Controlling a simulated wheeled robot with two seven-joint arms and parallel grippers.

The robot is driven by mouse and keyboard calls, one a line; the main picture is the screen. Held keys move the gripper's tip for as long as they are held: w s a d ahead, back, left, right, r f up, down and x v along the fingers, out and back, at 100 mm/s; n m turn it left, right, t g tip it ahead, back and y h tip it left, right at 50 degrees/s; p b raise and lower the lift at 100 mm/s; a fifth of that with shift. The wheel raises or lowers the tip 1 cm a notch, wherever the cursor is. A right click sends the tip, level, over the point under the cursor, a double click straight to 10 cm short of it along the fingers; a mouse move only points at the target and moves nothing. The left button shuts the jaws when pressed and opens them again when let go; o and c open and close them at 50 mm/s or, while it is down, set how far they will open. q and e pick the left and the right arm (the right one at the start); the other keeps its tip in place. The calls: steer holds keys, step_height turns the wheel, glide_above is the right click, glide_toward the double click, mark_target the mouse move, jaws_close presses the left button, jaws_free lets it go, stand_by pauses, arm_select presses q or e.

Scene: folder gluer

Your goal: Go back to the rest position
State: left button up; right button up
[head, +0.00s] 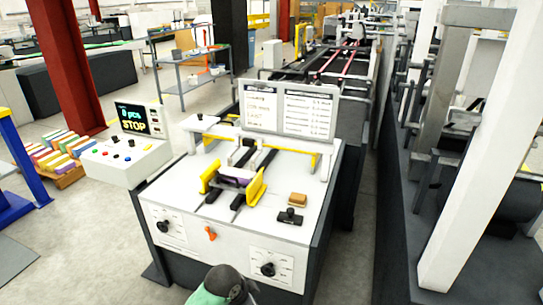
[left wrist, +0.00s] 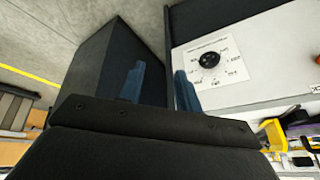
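The folder gluer (head: 180,205) stands in front of me, with a white top and a white front panel. Its front has a left dial (head: 163,226), an orange switch (head: 210,233) and a right dial (head: 268,269). My left gripper (left wrist: 159,88) shows in the left wrist view with its two blue fingers apart and nothing between them. A dial (left wrist: 209,60) on a white panel lies beyond the fingertips, apart from them; I cannot tell which dial it is. My right gripper is in neither view.
A control box (head: 125,160) with a screen reading "0 pcs STOP" stands at the left. Yellow guides (head: 257,187), a small brown block (head: 298,200) and a black item (head: 290,216) are on the machine top. A white post (head: 480,160) stands at the right. The left floor is partly clear.

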arm_select(q)
steer(key=s+a+f+n+y, duration=0.15)
steer(key=s+a+n, duration=0.35)
steer(key=s+a, duration=0.5)
steer(key=s+a+n+y, duration=0.2)
steer(key=s+a+n, duration=0.4)
steer(key=s, duration=0.8)
steer(key=s+d+f+x, duration=0.1)
steer(key=s+x, duration=0.2)
steer(key=x, duration=1.9)
steer(key=s+f, duration=0.4)
steer(key=f, duration=0.9)
steer(key=s+f+g+b, duration=0.1)
steer(key=s+f, duration=0.3)
steer(key=f, duration=1)
steer(key=shift+s+d, duration=0.15)
steer(key=shift+s, duration=0.2)
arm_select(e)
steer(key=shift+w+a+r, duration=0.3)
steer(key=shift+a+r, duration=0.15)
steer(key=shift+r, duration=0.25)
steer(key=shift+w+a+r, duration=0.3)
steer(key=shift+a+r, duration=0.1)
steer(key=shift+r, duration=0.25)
